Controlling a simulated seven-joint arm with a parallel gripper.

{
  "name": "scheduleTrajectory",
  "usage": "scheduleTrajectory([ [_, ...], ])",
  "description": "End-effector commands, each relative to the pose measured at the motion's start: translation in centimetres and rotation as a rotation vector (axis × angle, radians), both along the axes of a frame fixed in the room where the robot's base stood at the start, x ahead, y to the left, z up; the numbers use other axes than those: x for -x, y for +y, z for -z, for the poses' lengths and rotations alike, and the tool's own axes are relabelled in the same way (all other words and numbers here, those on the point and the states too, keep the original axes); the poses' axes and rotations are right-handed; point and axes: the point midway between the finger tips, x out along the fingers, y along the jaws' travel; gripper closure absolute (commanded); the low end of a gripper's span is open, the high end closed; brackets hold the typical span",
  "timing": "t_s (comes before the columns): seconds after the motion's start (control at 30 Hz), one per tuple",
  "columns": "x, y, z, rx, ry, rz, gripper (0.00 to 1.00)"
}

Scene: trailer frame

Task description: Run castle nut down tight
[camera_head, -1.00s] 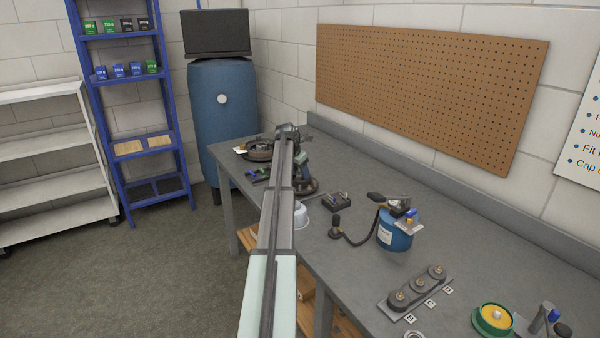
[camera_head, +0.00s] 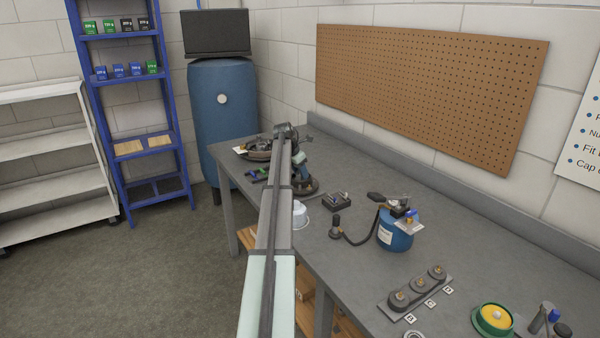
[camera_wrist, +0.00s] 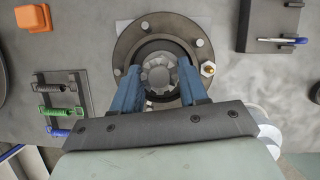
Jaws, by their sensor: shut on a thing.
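In the wrist view my gripper (camera_wrist: 159,84) has its two blue fingers on either side of the castle nut (camera_wrist: 158,73), a grey notched round piece, and is shut on it. The nut sits at the middle of a dark round hub flange (camera_wrist: 128,42) with several studs around its rim. A brass-coloured nut (camera_wrist: 208,69) sits on the right side of the flange. How far down the nut sits on its thread cannot be told. In the head view the arm covers the nut, and the gripper tips are too small and hidden to make out.
In the wrist view a rack with coloured springs (camera_wrist: 61,113) lies left, an orange block (camera_wrist: 33,18) upper left, and a dark tray with a blue pen (camera_wrist: 284,40) upper right. In the head view a blue canister (camera_head: 395,236) and a three-post plate (camera_head: 417,292) stand nearer on the bench.

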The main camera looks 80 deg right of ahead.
Motion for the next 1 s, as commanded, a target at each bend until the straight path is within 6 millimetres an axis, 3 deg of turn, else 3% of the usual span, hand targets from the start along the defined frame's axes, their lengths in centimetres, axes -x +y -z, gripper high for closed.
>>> scheduleTrajectory([
  [1.0,-0.29,-0.76,-0.10,0.000,0.000,0.943,0.87],
])
